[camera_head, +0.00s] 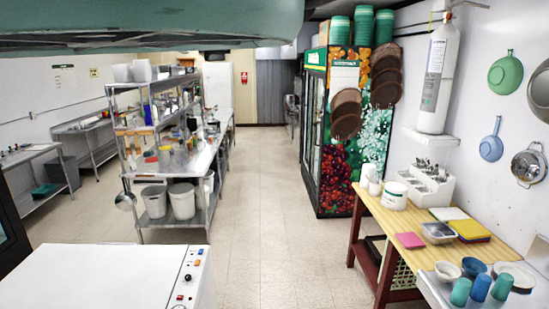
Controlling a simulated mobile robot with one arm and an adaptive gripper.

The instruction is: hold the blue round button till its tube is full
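A white box-shaped machine (105,277) stands at the lower left. The details are too small to be sure of. No tube is clearly seen beside these controls, and no fill level can be read. A tall white cylinder (438,75) with a label stands on a wall shelf at the right; I cannot tell whether it is linked to the button. My gripper is not in view.
A wooden table (445,253) at the right holds a cutlery caddy (425,187), bowls and cups. A steel shelf rack (175,160) stands left of centre and a glass-door fridge (340,140) right of it. The aisle floor (262,200) between is clear. A teal slab covers the upper left.

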